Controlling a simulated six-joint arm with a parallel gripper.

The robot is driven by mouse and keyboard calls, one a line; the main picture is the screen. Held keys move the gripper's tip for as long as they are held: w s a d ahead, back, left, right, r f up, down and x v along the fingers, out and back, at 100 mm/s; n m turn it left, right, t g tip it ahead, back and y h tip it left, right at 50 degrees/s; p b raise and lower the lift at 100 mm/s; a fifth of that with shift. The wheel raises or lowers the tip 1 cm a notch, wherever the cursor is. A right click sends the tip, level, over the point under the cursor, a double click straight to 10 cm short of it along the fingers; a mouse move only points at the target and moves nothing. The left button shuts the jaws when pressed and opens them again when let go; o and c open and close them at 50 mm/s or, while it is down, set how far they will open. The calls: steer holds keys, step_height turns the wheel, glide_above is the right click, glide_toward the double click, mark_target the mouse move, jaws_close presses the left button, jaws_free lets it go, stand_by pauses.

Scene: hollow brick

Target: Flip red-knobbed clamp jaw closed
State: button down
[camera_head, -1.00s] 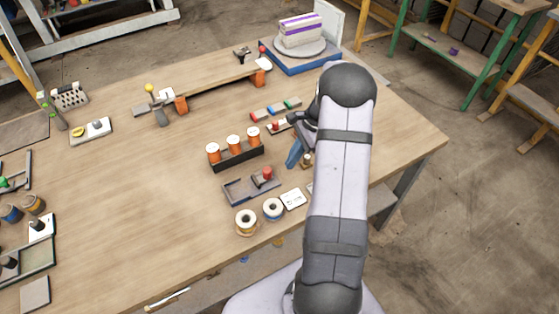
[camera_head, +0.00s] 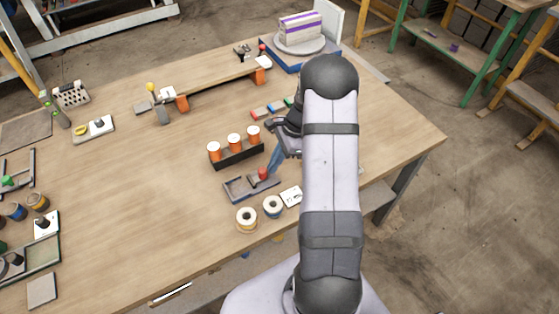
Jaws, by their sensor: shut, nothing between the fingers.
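A small red knob (camera_head: 262,47) stands at the back, near the right end of a raised wooden plank, beside a small dark fitting (camera_head: 242,50). A second red knob (camera_head: 263,173) sits on a shallow grey fixture (camera_head: 237,188) near the table's front. I cannot tell from their shapes which is the clamp, or how its jaw stands. My gripper (camera_head: 273,167) is shut and empty, its blue fingers pointing down just behind and right of the front red knob. I cannot tell if they touch it. My arm hides part of the gripper.
Wire rolls (camera_head: 246,217) and a white card (camera_head: 291,195) lie in front. The plank (camera_head: 215,86) on orange blocks and a blue turntable base (camera_head: 295,62) are behind.

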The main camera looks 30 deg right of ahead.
steer(key=shift+a, duration=0.95)
steer(key=shift+s+d, duration=0.1)
steer(key=shift+d, duration=0.4)
steer(key=d, duration=0.4)
steer(key=shift+s+r, duration=0.15)
steer(key=shift+s, duration=0.15)
steer(key=b+v, duration=0.2)
steer(key=v, duration=0.7)
steer(key=shift+r, duration=0.35)
steer(key=shift+a, duration=0.15)
